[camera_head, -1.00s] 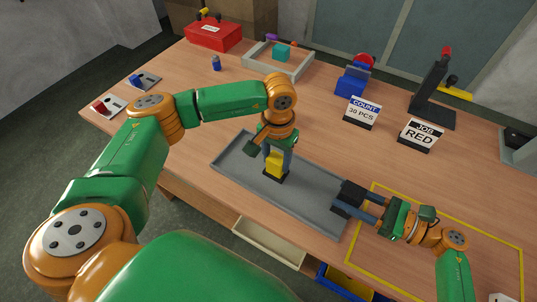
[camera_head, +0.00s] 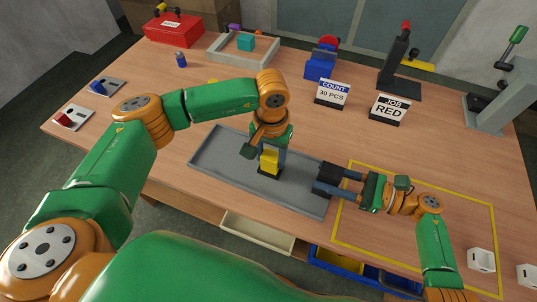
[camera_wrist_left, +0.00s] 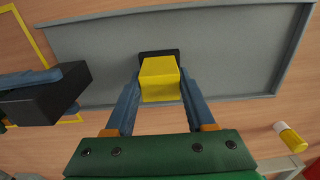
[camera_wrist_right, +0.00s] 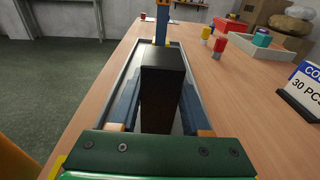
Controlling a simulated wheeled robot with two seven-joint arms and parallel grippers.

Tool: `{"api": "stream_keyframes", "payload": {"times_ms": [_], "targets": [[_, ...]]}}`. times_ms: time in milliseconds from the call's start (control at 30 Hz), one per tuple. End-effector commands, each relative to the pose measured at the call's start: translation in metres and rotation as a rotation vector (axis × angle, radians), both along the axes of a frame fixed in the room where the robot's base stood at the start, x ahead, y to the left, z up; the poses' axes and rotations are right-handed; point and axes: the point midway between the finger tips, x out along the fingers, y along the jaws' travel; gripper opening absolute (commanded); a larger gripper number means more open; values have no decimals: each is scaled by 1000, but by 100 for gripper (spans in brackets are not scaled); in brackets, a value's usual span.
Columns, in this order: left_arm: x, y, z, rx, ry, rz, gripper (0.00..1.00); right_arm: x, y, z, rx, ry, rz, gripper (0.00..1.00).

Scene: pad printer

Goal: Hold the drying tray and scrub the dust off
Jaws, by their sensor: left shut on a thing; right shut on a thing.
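The long grey drying tray (camera_head: 222,160) lies on the wooden table and also fills much of the left wrist view (camera_wrist_left: 230,50). My left gripper (camera_head: 270,163) points down over the tray's middle, shut on a yellow block with a dark base, the scrubber (camera_wrist_left: 160,78). The base appears to rest on the tray floor. My right gripper (camera_head: 328,178) is at the tray's right end, shut on a black block (camera_wrist_right: 163,80) there; I cannot tell how this block joins the tray. I cannot make out dust on the tray.
A yellow outline (camera_head: 430,186) marks the table at right. White cubes (camera_head: 481,259) sit at front right. An open drawer (camera_head: 257,233) is below the front edge.

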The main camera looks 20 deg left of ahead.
Motion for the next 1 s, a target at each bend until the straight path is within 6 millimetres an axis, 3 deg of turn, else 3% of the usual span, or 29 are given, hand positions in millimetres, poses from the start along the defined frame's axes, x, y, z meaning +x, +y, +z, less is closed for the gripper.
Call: {"api": "stream_keyframes", "payload": {"times_ms": [267, 733, 1000], "targets": [[1, 0, 3, 0, -2, 0, 10, -1, 0, -3, -6, 3, -1, 0], [1, 0, 69, 0, -4, 1, 10, 0, 0, -3, -6, 3, -1, 0], [0, 0, 80, 1, -1, 0, 10, 0, 0, -3, -6, 3, -1, 0]]}}
